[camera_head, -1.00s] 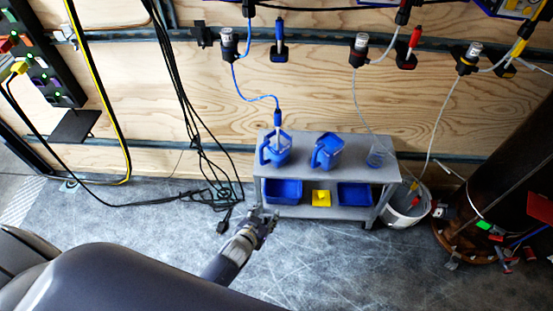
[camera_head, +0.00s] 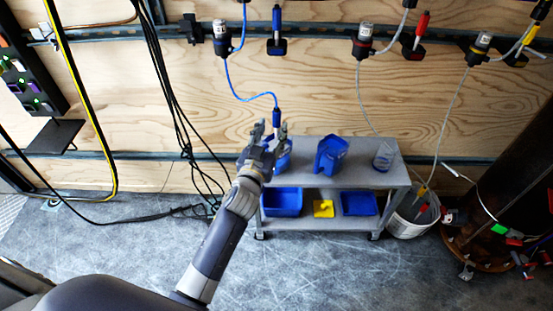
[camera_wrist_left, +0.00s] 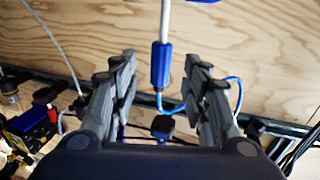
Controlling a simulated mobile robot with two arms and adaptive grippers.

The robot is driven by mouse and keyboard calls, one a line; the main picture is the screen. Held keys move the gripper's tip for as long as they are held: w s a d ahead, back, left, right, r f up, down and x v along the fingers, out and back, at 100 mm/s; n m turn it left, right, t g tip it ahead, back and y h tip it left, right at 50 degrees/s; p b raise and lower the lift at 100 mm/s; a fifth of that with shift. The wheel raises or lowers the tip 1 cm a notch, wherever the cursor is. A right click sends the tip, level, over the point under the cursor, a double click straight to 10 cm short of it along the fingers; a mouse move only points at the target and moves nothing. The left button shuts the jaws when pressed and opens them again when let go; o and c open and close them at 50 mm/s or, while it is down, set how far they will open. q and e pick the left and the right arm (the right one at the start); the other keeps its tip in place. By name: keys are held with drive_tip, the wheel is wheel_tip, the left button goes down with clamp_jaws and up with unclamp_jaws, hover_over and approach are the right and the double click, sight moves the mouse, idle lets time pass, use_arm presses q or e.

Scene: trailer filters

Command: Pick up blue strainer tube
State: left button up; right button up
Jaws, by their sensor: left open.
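My right gripper is not in view.
The grey cart (camera_head: 350,176) also holds a second blue pitcher (camera_head: 331,153) and a clear container (camera_head: 384,155). Blue bins and a yellow item (camera_head: 323,208) are on its lower shelf. A white bucket (camera_head: 413,215) stands right. Black cables (camera_head: 165,85) hang left.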

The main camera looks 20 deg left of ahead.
sight(275, 123)
use_arm(q)
drive_tip(key=shift+w+a+f+b, duration=0.1)
drive_tip(key=shift+w+b, duration=0.15)
drive_tip(key=shift+w, duration=0.75)
drive_tip(key=shift+w+d+f+b, duration=0.1)
drive_tip(key=shift+w+b, duration=0.1)
drive_tip(key=shift+w, duration=0.8)
drive_tip(key=shift+w+a+f+b, duration=0.1)
drive_tip(key=shift+w+b, duration=0.15)
drive_tip(key=shift+w, duration=0.75)
clamp_jaws()
